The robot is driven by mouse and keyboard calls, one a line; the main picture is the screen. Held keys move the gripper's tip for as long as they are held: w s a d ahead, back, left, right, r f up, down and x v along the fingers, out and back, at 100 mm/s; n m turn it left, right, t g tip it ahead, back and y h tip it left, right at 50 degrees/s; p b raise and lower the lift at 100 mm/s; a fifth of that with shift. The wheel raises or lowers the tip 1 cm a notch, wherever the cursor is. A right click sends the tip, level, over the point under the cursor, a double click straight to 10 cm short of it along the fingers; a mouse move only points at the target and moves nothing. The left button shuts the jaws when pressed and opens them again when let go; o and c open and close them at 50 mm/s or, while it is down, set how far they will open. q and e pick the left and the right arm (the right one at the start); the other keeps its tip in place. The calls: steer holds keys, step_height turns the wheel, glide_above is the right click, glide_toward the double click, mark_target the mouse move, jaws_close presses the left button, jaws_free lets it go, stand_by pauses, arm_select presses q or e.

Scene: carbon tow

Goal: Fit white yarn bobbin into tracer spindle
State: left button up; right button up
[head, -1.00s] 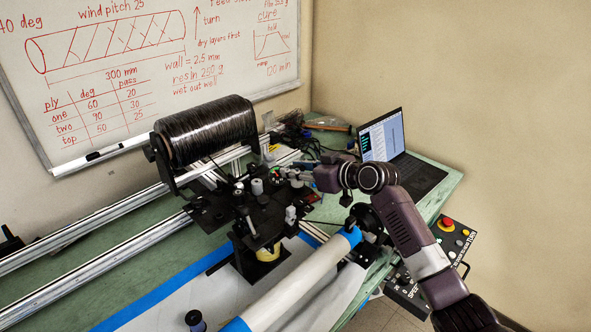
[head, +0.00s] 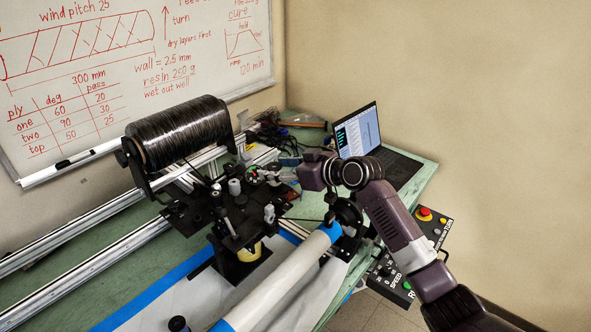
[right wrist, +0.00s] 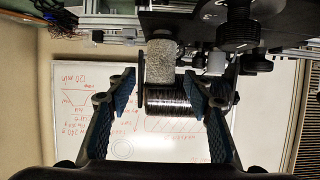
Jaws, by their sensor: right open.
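The white yarn bobbin (right wrist: 162,62) shows in the right wrist view as a pale, rough-textured cylinder against a black part. What seems to be the same bobbin (head: 234,186) stands on the black carriage in the head view. My right gripper (right wrist: 160,88) is open, with a blue-padded finger on each side. The bobbin lies ahead, in line with the gap between the fingers, and is not gripped. In the head view my right gripper (head: 274,171) is over the carriage's right side. I cannot make out the tracer spindle for certain. My left gripper is not in view.
A large black carbon spool (head: 180,132) sits behind the carriage (head: 236,218). A pale mandrel with blue ends (head: 280,282) lies in front. A laptop (head: 358,140) and control box (head: 420,240) are to the right. Knobs and posts crowd the carriage.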

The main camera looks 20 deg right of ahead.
steer(key=v, duration=1)
steer(key=shift+s+f, duration=0.1)
